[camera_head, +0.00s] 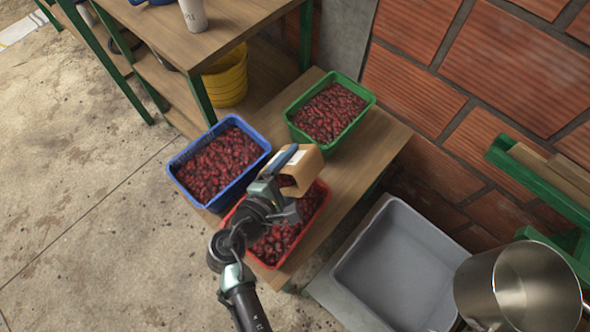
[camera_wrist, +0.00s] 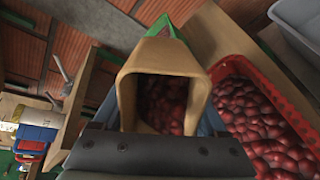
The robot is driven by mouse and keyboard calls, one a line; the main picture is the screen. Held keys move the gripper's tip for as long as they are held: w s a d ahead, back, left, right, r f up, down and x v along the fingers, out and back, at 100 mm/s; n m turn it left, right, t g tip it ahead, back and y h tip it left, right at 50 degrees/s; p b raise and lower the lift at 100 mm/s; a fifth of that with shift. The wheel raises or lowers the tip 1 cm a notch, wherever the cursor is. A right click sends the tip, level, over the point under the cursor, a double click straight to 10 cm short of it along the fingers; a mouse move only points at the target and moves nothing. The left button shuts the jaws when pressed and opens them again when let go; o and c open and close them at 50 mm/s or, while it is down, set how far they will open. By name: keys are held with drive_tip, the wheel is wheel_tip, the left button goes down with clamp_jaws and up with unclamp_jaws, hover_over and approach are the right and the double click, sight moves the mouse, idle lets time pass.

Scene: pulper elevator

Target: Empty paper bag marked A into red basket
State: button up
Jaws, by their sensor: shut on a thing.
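My gripper (camera_head: 276,190) is shut on a brown paper bag (camera_head: 303,168) and holds it tilted over the red basket (camera_head: 318,212). The bag's open mouth (camera_wrist: 165,57) faces the wrist camera, and dark red berries show through or inside it. No mark A is visible on the bag. The red basket holds many red berries; it also shows on the right of the wrist view (camera_wrist: 283,80). My gripper and arm hide part of the basket in the head view.
A blue basket (camera_head: 175,165) and a green basket (camera_head: 370,98), both with red berries, share the wooden bench (camera_head: 377,150). A grey tub (camera_head: 400,265) and a metal pot (camera_head: 520,285) stand at right. A shelf with a yellow bucket (camera_head: 228,78) is behind.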

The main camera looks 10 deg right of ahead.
drive_tip(key=shift+s+a+f+t+h+b, duration=0.1)
drive_tip(key=shift+f+t+h+b, duration=0.3)
drive_tip(key=shift+b, duration=1.7)
drive_tip(key=shift+s+a+f+t+h+b, duration=0.15)
drive_tip(key=shift+t+h+b, duration=0.55)
drive_tip(key=shift+b, duration=1.35)
drive_tip(key=shift+s+a+f+t+h+b, duration=0.15)
drive_tip(key=shift+t+h+b, duration=0.4)
drive_tip(key=shift+b, duration=1.55)
drive_tip(key=shift+t+b, duration=0.25)
drive_tip(key=shift+b, duration=0.15)
